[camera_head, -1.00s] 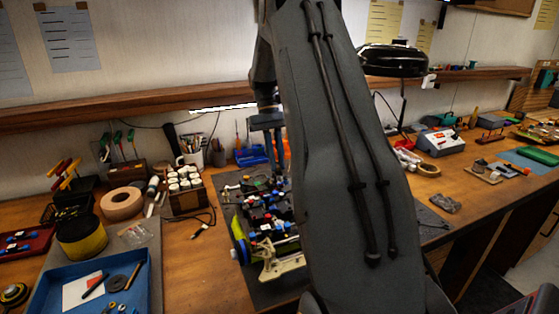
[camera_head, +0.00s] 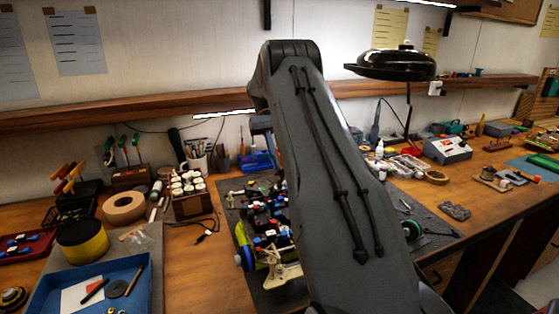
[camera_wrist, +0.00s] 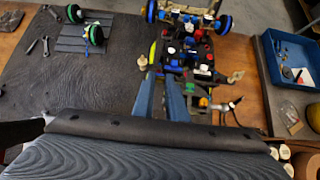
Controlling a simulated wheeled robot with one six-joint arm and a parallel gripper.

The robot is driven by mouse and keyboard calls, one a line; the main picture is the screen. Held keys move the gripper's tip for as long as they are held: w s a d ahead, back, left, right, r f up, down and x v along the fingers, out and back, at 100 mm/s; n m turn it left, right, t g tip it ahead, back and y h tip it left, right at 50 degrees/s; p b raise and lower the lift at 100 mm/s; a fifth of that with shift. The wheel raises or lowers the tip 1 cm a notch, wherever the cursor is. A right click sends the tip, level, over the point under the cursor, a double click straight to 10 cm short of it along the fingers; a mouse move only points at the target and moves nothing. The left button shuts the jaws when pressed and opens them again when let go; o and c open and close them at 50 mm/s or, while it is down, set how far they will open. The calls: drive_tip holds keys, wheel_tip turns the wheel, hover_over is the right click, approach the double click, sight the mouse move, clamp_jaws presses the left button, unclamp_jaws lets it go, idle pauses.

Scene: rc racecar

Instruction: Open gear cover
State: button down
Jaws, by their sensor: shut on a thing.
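The racecar chassis (camera_head: 268,222) sits on a dark mat, with a blue-rimmed wheel at its front left; my arm hides its right part. In the wrist view the chassis (camera_wrist: 190,48) lies at top centre, crowded with small blue, red, white and black parts. My gripper (camera_wrist: 160,75) shows there as two blue-grey fingers a small gap apart, reaching the near edge of the chassis. The fingers are closed on a small dark piece, apparently the gear cover, mostly hidden between them. I cannot tell whether the cover is raised. In the head view my arm hides the fingertips.
A pair of green-rimmed wheels (camera_wrist: 87,24) lies on the mat with wrenches beside it. A blue tray (camera_head: 92,285), tape roll (camera_head: 124,205) and jar rack (camera_head: 190,195) stand left of the car. A black lamp (camera_head: 397,64) stands behind my arm, right.

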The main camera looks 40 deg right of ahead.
drive_tip(key=c, duration=1.8)
unclamp_jaws()
drive_tip(key=shift+o, duration=0.2)
